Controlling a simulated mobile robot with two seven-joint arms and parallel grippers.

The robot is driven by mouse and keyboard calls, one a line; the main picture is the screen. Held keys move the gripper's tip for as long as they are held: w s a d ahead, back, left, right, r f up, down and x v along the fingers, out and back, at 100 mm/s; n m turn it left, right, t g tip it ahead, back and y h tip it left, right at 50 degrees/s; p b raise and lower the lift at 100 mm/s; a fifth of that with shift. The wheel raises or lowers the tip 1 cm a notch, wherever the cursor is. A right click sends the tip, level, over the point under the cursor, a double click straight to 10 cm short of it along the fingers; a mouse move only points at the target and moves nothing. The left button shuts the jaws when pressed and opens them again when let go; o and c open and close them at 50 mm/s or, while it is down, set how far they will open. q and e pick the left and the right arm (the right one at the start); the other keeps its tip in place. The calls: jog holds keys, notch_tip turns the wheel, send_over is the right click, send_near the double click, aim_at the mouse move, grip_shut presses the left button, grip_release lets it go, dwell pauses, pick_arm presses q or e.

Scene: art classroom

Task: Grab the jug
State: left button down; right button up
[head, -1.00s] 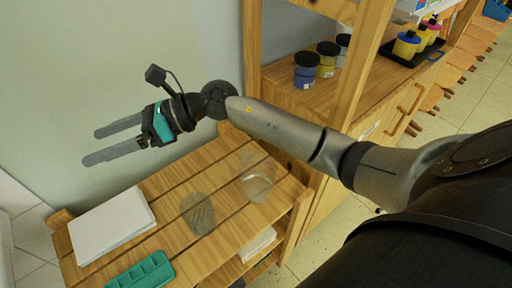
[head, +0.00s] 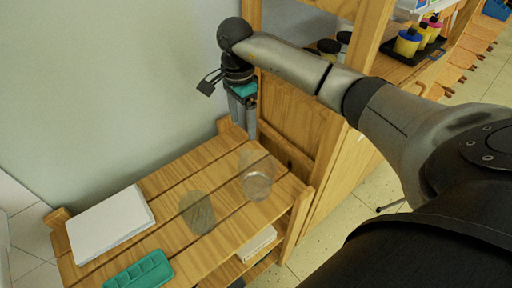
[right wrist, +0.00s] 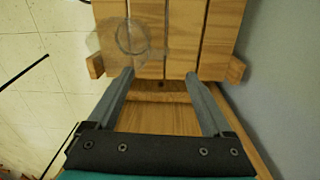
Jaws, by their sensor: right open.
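The clear, see-through jug (head: 257,182) stands on the slatted wooden top near its right end. In the right wrist view the jug (right wrist: 132,38) shows from above, beyond the fingertips and left of centre. My right gripper (head: 246,131) points down behind the jug, near the cabinet side. In the right wrist view its fingers (right wrist: 160,74) are apart with nothing between them. The gripper is not touching the jug. My left gripper is not in view.
The slatted wooden top (head: 170,190) also bears a white paper stack (head: 110,222) and a green tray (head: 140,272). A grey oval patch (head: 197,212), perhaps a shadow, lies left of the jug. A wooden cabinet (head: 290,118) with paint jars stands close behind and right.

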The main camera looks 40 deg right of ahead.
send_over(244, 149)
notch_tip(244, 149, down, 5)
jog(key=shift+w+d+b, duration=0.1)
jog(key=shift+w+b, duration=0.05)
jog(key=shift+b, duration=0.3)
jog(key=shift+f, duration=0.4)
jog(key=f, duration=0.1)
jog(key=f+b, duration=0.1)
jog(key=f, duration=0.2)
jog(key=shift+s+f, duration=0.25)
jog(key=shift+f, duration=0.05)
jog(key=shift+f+b, duration=0.25)
jog(key=shift+b, duration=0.05)
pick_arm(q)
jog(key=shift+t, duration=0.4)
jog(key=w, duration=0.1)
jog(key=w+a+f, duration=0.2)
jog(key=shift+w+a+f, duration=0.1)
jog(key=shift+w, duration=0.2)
pick_arm(e)
jog(key=shift+c, duration=0.8)
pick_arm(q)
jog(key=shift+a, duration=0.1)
pick_arm(e)
jog(key=shift+r, duration=0.1)
grip_shut()
